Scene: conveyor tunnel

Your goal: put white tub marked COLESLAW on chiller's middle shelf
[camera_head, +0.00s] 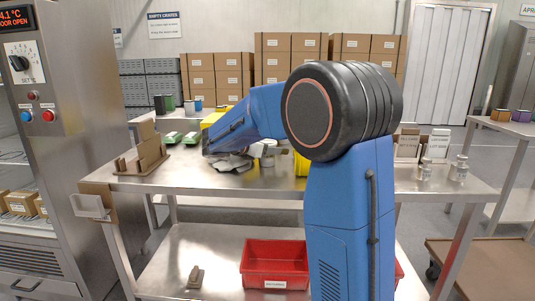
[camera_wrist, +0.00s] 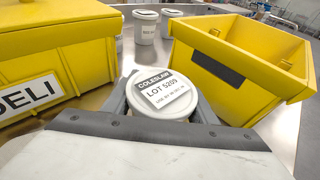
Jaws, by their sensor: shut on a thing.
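The white tub marked COLESLAW (camera_wrist: 152,118), with a LOT 5209 label on its lid, is upright between my gripper's (camera_wrist: 163,100) two grey fingers in the wrist view. My gripper is shut on it. In the head view my blue arm hides most of the gripper and tub over the steel table (camera_head: 225,183). I cannot tell whether the tub touches the table. The steel chiller (camera_head: 60,150) stands at the far left of the head view, its display reading DOOR OPEN. Small boxes (camera_head: 20,203) sit on a low shelf inside; its middle shelf is not clearly visible.
A yellow DELI crate (camera_wrist: 40,45) and another yellow crate (camera_wrist: 235,65) flank the tub closely. On the table are a brown holder (camera_head: 145,158) and jars (camera_head: 424,172). A red crate (camera_head: 275,264) sits below.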

